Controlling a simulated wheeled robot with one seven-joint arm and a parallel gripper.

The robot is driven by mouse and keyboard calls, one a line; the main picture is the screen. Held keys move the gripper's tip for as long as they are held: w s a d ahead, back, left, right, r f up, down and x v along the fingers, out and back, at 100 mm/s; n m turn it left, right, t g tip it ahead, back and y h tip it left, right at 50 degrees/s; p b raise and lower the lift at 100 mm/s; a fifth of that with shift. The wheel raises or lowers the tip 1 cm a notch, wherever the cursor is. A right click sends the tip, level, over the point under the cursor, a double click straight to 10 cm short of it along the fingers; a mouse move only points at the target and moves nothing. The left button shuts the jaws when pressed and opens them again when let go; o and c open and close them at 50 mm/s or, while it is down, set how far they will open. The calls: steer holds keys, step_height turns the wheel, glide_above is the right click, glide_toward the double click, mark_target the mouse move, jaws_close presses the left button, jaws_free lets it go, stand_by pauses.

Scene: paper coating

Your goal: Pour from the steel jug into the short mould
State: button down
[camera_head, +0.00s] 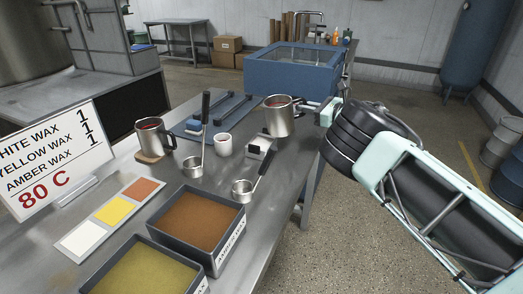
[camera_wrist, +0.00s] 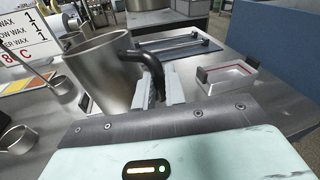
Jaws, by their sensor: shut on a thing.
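The held steel jug (camera_head: 280,120) is a plain metal cylinder, with reddish contents at its mouth in the head view. It is roughly upright near the table's right edge. My gripper (camera_wrist: 163,88) is shut on its black handle (camera_wrist: 152,62), and the jug body (camera_wrist: 98,75) stands left of the fingers in the wrist view. I cannot tell how far its base is above the table. A low rectangular open mould-like tray (camera_wrist: 228,79), pale with a reddish rim and dark end blocks, lies to the right in the wrist view. I cannot be sure it is the short mould.
A second steel jug (camera_head: 150,138) stands on a cork pad. A white cup (camera_head: 223,146), ladles (camera_head: 192,167) (camera_head: 242,190), and amber (camera_head: 200,220) and yellow (camera_head: 140,272) wax trays are on the table. A blue tank (camera_head: 293,74) stands behind.

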steer(key=b, duration=0.1)
steer(key=f+m, duration=0.1)
steer(key=f+b, duration=0.1)
steer(key=shift+s+a+f+t+y+b, duration=0.1)
steer(key=shift+a+f+t+y+b, duration=0.2)
steer(key=shift+y, duration=0.1)
steer(key=shift+r, duration=0.3)
steer(key=shift+r, duration=0.1)
steer(key=shift+r, duration=1.4)
